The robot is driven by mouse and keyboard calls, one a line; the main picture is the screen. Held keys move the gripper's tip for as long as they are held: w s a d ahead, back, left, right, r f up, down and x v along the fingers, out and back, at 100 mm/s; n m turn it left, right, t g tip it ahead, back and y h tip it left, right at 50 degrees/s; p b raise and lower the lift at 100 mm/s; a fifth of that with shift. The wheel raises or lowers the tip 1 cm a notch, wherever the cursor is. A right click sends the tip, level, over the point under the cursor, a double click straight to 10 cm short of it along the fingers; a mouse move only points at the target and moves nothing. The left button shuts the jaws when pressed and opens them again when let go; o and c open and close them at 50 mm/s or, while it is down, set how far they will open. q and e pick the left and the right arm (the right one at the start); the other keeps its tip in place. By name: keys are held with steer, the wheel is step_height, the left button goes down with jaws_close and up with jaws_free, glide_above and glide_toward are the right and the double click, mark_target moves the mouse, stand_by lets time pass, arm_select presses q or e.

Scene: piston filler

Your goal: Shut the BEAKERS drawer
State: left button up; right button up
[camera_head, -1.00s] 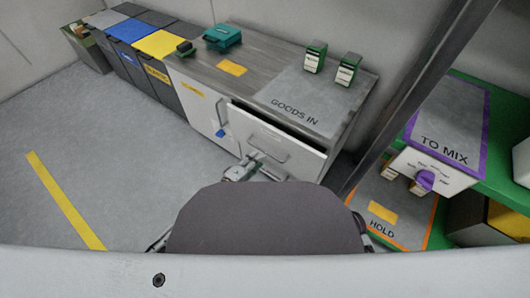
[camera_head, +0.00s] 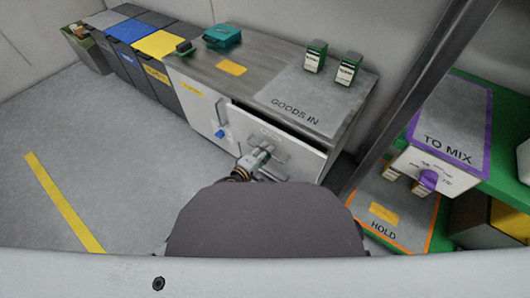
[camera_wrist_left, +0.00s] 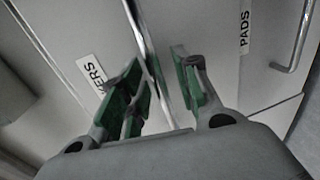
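The BEAKERS drawer (camera_head: 300,151) stands partly pulled out of the grey-topped cabinet, with a dark gap behind its front. Its label is too small to read in the head view; in the left wrist view a label ending in "KERS" (camera_wrist_left: 92,72) shows beside a metal bar handle (camera_wrist_left: 148,50). My left gripper (camera_head: 266,151) is at the drawer front, by its handle. In the wrist view its green fingers (camera_wrist_left: 160,92) are apart, with the bar running between them; I cannot tell whether they touch it. My right gripper is not in view.
The cabinet top carries a GOODS IN mat (camera_head: 295,99), two green-and-white packs and a teal case (camera_head: 222,36). A panel labelled PADS (camera_wrist_left: 244,30) adjoins the drawer. Bins line the wall at left. A dark post (camera_head: 410,95) and green shelving stand right. The left floor is clear.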

arm_select(q)
jaws_close()
steer(key=shift+w, duration=0.1)
stand_by(0.3)
steer(key=x, duration=0.4)
steer(key=shift+r, duration=0.45)
jaws_free()
steer(key=shift+w+d, duration=0.15)
steer(key=shift+d, duration=0.05)
